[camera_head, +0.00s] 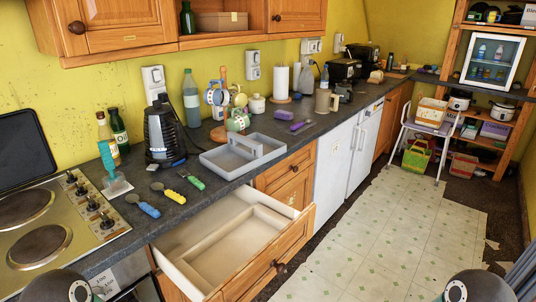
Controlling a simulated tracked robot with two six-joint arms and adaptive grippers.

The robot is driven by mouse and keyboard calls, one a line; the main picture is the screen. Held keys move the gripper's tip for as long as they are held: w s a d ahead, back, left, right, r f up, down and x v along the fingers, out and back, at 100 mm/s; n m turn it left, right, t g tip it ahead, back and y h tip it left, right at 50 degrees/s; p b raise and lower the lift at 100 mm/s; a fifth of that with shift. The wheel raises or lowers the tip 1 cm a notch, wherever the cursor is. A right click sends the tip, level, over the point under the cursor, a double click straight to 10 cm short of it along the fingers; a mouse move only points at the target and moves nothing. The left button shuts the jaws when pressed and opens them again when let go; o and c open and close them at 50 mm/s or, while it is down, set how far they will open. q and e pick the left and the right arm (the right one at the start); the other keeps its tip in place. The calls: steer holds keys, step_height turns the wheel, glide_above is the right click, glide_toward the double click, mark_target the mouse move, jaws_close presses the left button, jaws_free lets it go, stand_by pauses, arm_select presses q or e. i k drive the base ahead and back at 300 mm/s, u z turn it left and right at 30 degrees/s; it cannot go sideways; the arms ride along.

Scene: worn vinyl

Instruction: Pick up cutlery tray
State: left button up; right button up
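A grey cutlery tray (215,160) with a raised middle handle stands on the dark countertop, behind the open drawer. It looks empty from here, though part of its inside is hidden by its walls. Three utensils lie on the counter to its left: one with a blue handle (149,210), one with a yellow handle (175,196) and one with a green handle (196,183). Rounded dark parts of my arms show at the bottom left and bottom right corners. Neither gripper shows in this view.
A wooden drawer (265,283) with a pale interior is pulled out below the tray. A black kettle (161,132) stands left of the tray, and a mug tree (224,102) stands behind it. A purple object (300,126) lies to its right. The hob (50,225) is at left.

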mark_target(242, 154)
steer(key=z, duration=0.45)
steer(key=i, duration=0.2)
steer(key=z, duration=0.8)
steer(key=i, duration=4.65)
steer(key=u, duration=1.55)
steer(key=i, duration=0.2)
steer(key=u, duration=1.65)
